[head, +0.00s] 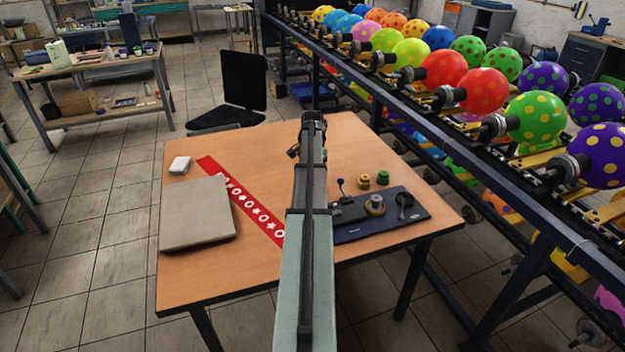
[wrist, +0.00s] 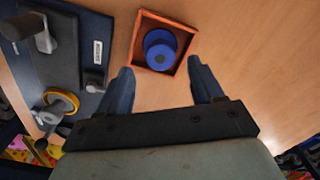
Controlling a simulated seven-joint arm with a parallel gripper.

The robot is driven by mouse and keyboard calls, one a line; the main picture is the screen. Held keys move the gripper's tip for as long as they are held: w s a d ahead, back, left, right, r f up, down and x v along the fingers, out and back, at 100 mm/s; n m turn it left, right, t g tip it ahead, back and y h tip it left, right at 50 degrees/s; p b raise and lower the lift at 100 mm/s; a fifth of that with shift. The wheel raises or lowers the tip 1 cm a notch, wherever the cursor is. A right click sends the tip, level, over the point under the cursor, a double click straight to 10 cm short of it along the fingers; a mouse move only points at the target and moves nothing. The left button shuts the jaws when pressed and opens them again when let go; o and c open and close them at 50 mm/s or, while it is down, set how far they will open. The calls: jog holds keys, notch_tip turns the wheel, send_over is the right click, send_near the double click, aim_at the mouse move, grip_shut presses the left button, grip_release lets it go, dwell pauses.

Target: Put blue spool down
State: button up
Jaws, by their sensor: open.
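The blue spool (wrist: 161,50) stands inside a small square orange-brown tray (wrist: 139,24) on the wooden table, as the wrist view shows. My gripper (wrist: 163,80) is open, its two dark fingers apart and empty. The fingertips lie just short of the tray's near side in the picture, and the spool is between their lines, not touched by them. In the head view my arm reaches over the table and hides the tray and the blue spool.
A dark blue mat (head: 402,226) with a device and a yellow ring sits right of my arm. Two small spools, one yellow (head: 382,178), stand behind it. A grey box (head: 196,212), white block (head: 179,165) and red patterned strip (head: 245,203) lie left. A balloon rack (head: 450,135) borders the right.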

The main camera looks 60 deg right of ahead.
notch_tip(320, 180, up, 8)
jog(key=shift+r, duration=0.25)
dwell(0.4)
